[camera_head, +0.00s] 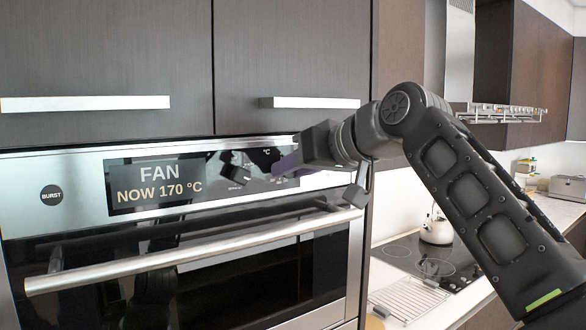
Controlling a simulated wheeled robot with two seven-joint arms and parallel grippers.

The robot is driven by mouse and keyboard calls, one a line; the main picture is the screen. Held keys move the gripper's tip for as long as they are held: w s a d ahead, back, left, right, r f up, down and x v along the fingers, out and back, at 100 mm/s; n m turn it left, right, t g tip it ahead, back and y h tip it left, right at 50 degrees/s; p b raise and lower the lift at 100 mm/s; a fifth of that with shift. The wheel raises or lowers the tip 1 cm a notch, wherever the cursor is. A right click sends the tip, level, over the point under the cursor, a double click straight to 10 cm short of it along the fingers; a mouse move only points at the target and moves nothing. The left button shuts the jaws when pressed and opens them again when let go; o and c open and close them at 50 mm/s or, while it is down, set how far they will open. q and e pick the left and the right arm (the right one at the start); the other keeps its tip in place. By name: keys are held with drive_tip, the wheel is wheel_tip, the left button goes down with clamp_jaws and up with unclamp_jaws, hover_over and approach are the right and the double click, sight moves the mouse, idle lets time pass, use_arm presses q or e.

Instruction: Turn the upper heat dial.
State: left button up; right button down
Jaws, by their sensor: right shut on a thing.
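The oven's control panel (225,178) has a dark display (155,185) reading "FAN" and "NOW 170 °C". A small "°C" mark shows at the panel's right part. My right gripper (287,166) reaches in from the right and is shut at the panel's right end, just below and right of that mark. It is shut on the heat dial, which is mostly hidden behind the fingers and wrist. Dark shapes on the glossy panel left of the fingers look like a reflection. My left gripper is not in view.
A long metal oven handle (190,250) sticks out below the panel, close under my right wrist. Dark cupboards with bar handles (85,103) are above. On the right are a hob (410,255), a kettle (437,230) and a wire rack (408,298).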

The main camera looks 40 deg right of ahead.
drive_tip(key=c, duration=1.1)
unclamp_jaws()
drive_tip(key=shift+c, duration=0.2)
drive_tip(key=v, duration=0.7)
drive_tip(key=shift+s+b, duration=0.3)
drive_tip(key=shift+s, duration=0.05)
drive_tip(key=shift+r, duration=0.1)
